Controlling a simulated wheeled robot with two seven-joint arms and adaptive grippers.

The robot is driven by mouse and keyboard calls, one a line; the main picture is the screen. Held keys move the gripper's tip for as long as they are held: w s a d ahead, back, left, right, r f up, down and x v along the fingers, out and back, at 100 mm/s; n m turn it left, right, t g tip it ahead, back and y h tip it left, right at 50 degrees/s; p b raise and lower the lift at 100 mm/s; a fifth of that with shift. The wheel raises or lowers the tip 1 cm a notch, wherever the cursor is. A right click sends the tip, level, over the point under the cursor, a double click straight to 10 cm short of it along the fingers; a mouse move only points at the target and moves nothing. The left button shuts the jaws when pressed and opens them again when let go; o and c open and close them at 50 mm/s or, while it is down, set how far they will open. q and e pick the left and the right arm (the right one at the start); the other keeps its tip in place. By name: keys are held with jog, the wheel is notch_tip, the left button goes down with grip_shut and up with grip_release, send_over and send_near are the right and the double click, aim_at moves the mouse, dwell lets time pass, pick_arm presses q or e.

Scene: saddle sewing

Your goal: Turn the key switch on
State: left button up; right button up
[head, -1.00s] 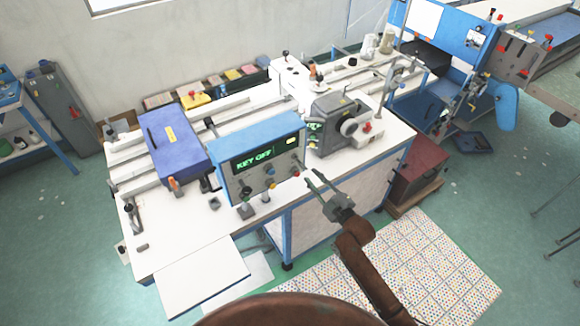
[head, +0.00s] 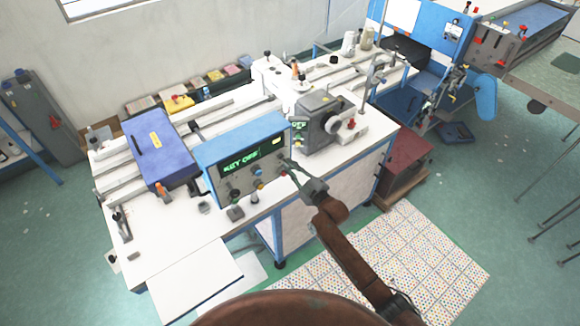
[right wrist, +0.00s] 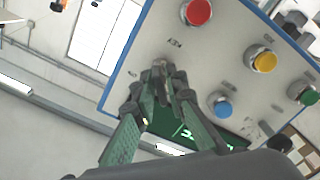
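The control box (head: 242,160) on the white bench has a blue top, and its screen (head: 241,161) reads "KEY OFF" in green. My right gripper (head: 287,167) is at the right end of its front panel. In the right wrist view its two green fingers (right wrist: 162,80) converge close to the panel, beside the red button (right wrist: 197,12). A small grey metal part, perhaps the key, shows between the tips. The fingers partly hide it, and I cannot tell whether they grip it. My left gripper is not in view.
A yellow button (right wrist: 263,60), a blue button (right wrist: 220,105) and a green button (right wrist: 303,93) sit on the panel near my fingers. A grey machine (head: 322,122) stands right of the box, and a blue case (head: 165,152) stands left of it.

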grip_shut()
jog(key=m, duration=0.8)
jog(key=shift+m, duration=0.3)
jog(key=m, duration=0.9)
jog(key=shift+m, duration=0.3)
dwell(0.5)
